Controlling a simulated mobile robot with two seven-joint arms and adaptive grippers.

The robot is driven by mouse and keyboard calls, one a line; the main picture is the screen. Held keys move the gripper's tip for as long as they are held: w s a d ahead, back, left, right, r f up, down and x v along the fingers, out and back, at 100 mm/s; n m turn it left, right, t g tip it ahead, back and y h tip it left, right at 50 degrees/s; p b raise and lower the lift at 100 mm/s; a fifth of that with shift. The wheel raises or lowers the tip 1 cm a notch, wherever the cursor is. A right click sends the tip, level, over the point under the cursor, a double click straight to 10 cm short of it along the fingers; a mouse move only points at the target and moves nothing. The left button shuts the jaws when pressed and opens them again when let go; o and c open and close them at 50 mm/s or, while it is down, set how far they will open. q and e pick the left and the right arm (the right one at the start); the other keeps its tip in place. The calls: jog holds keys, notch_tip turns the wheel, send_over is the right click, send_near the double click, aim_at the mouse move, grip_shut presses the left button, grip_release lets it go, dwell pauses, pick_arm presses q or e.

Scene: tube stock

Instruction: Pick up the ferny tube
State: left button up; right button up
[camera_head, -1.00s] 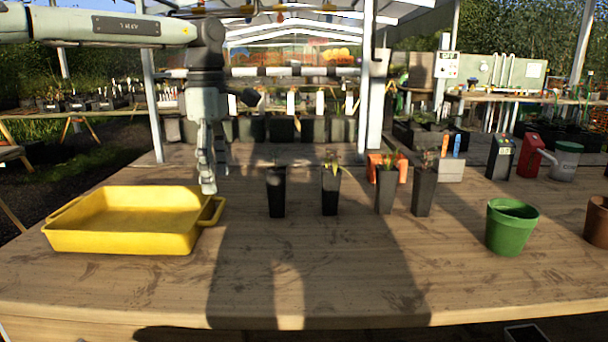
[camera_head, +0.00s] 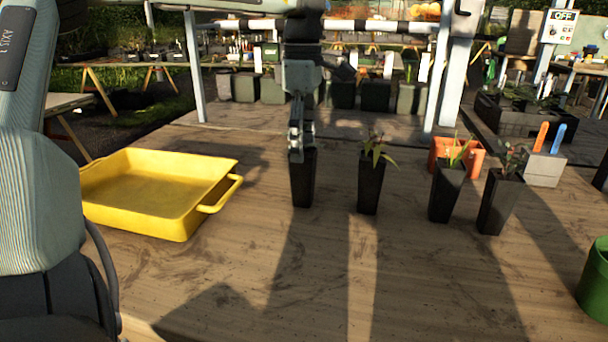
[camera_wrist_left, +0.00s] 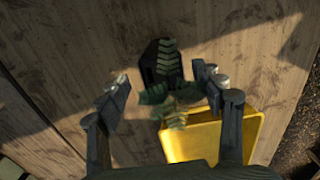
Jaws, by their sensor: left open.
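The ferny tube (camera_head: 303,186) is the leftmost of the black tapered pots, upright on the wooden table. In the head view my left gripper (camera_head: 297,152) points down at its top and hides its plant. In the left wrist view its dark pot (camera_wrist_left: 149,64) and green fern fronds (camera_wrist_left: 166,58) show between the spread fingers of my left gripper (camera_wrist_left: 165,80). The gripper is open, and I see no contact with the pot. My right gripper is not in view.
A yellow tray (camera_head: 150,225) lies left of the tube. To the right stand other black tubes (camera_head: 370,187), (camera_head: 446,192), (camera_head: 500,204), an orange pot (camera_head: 470,160) behind them and a green pot (camera_head: 594,285). The front of the table (camera_head: 400,290) is clear.

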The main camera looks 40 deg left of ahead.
pick_arm(q)
notch_tip(320, 180, down, 4)
jog(key=shift+s+d+r, duration=0.1)
jog(key=shift+s, duration=0.05)
jog(key=shift+c, duration=1.7)
jog(key=c, duration=1.1)
jog(key=shift+r, duration=0.65)
notch_tip(320, 180, up, 3)
jog(key=shift+f, duration=0.15)
jog(key=shift+s+d+r+b, duration=0.25)
jog(key=shift+s+r, duration=0.9)
jog(key=shift+s, duration=0.8)
jog(key=shift+s+d+r+b, duration=0.1)
jog(key=shift+s+r+b, duration=0.15)
jog(key=shift+s+r, duration=1.3)
jog(key=shift+s+d+r+b, duration=0.25)
jog(key=shift+s+r, duration=0.55)
jog(key=shift+s, duration=1.5)
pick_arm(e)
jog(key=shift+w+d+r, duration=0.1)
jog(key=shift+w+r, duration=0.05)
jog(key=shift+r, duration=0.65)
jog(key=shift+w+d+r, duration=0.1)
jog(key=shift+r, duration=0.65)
